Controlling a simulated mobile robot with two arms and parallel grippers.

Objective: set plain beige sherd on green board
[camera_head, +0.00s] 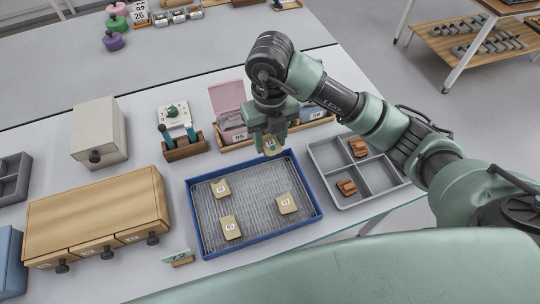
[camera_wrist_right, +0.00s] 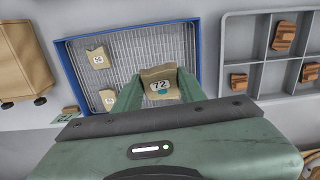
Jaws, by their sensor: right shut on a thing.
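My right gripper (camera_head: 270,146) is shut on a beige sherd (camera_wrist_right: 160,82) above the far right part of the blue tray. The sherd bears a white label reading 72 and a teal patch; it also shows in the head view (camera_head: 270,149), partly covered by the fingers. Three plain beige labelled sherds lie apart in the tray: one at the upper left (camera_head: 221,188), one at the lower left (camera_head: 231,228), one at the right (camera_head: 288,204). A pale square board with a green shape (camera_head: 174,113) stands behind the tray; I see no plainly green board. My left gripper is out of view.
The blue tray (camera_head: 205,256) has a grey ribbed floor. A grey divided tray (camera_head: 345,205) with reddish-brown pieces lies to its right. A wooden drawer box (camera_head: 95,205) stands left, and a small green-tagged stand (camera_head: 178,257) sits in front. A pink bin (camera_head: 228,98) is behind.

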